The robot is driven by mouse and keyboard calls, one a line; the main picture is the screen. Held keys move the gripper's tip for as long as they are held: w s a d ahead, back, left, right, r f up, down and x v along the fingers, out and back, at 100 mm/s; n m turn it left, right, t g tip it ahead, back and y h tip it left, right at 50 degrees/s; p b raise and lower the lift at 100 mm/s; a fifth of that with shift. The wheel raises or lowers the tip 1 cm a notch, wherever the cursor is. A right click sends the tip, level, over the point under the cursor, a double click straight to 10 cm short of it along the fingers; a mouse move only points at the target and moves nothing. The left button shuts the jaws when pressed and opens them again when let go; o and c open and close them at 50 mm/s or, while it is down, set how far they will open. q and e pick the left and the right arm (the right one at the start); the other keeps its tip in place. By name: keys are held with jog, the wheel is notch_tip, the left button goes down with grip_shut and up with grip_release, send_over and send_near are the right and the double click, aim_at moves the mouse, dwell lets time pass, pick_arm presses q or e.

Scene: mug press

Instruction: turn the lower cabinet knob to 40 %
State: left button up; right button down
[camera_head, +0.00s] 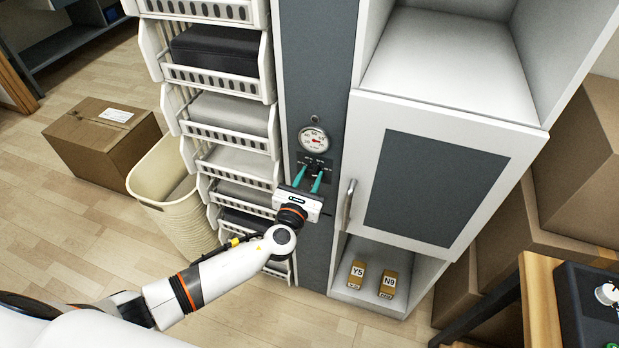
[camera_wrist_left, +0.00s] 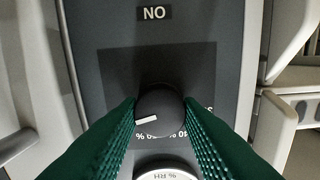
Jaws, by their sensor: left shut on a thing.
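The black round knob (camera_wrist_left: 159,109) sits on the dark cabinet panel, seen close in the left wrist view. Its white pointer mark points to the lower left there. Scale print around it is upside down and partly hidden by the fingers. My left gripper (camera_wrist_left: 160,112) has its green fingers closed on both sides of the knob, touching it. In the head view the left gripper (camera_head: 308,176) reaches up to the panel below the round gauge (camera_head: 314,139); the knob is mostly hidden between its fingers. My right gripper is not in view.
A white cabinet door with a metal handle (camera_head: 348,205) is just right of the gripper. White drawer baskets (camera_head: 232,145) stand left of the panel. A beige bin (camera_head: 178,195) and a cardboard box (camera_head: 104,140) are further left. Two small boxes labelled Y5 (camera_head: 356,274) and N9 (camera_head: 388,285) sit low.

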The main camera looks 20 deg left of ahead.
pick_arm(q)
jog(key=shift+f+n+b, duration=0.15)
jog(key=shift+n+b, duration=0.6)
jog(key=shift+n, duration=0.35)
jog(key=n+b, duration=0.1)
jog(key=n, duration=0.1)
jog(key=shift+n, duration=0.3)
jog(key=n+b, duration=0.3)
jog(key=n, duration=0.2)
jog(key=n+b, duration=0.1)
jog(key=n, duration=0.8)
jog(key=shift+a+n+b, duration=0.1)
jog(key=shift+n+b, duration=0.3)
jog(key=o, duration=1)
